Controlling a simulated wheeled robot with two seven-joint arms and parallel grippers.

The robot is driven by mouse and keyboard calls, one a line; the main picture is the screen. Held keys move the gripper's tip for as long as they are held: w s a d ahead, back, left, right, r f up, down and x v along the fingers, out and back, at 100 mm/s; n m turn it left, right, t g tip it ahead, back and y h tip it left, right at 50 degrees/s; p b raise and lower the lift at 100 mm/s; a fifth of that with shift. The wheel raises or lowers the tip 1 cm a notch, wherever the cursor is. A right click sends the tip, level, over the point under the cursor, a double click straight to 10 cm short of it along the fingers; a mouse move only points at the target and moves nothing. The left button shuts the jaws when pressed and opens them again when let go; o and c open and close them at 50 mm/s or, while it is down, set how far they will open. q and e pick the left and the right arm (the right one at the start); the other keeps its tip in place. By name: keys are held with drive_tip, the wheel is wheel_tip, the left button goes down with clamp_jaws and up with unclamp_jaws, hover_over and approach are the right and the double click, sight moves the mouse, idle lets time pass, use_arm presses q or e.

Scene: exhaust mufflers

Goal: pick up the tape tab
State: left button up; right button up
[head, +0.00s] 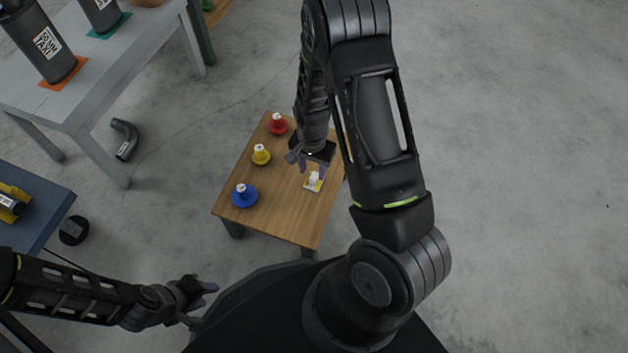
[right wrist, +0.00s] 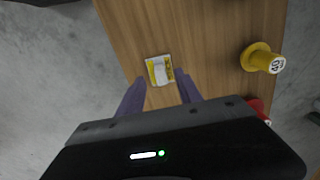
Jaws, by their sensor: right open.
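The tape tab (head: 314,180) is a small white piece on a yellow-and-white base, on the wooden table near its right edge. In the right wrist view the tape tab (right wrist: 159,71) lies just beyond the fingertips. My right gripper (head: 313,167) is above the table by the tab, and its purple fingers (right wrist: 158,92) are spread with nothing between them. I cannot tell the exact height above the tab. My left gripper (head: 207,294) is at the lower left, away from the table; its finger gap is unclear.
Red (head: 278,124), yellow (head: 261,155) and blue (head: 243,195) cone-shaped pieces stand along the left side of the wooden table (head: 285,222). A grey table (head: 105,85) with dark cylinders is at the upper left. A dark bent pipe (head: 125,139) lies on the floor.

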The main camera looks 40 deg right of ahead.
sight(313, 177)
wheel_tip(313, 177, down, 4)
drive_tip(key=b, duration=0.2)
drive_tip(key=shift+d+f+b, duration=0.1)
drive_tip(key=shift+f+b, duration=0.05)
drive_tip(key=shift+b, duration=0.15)
drive_tip(key=shift+f, duration=0.45)
clamp_jaws()
idle(0.4)
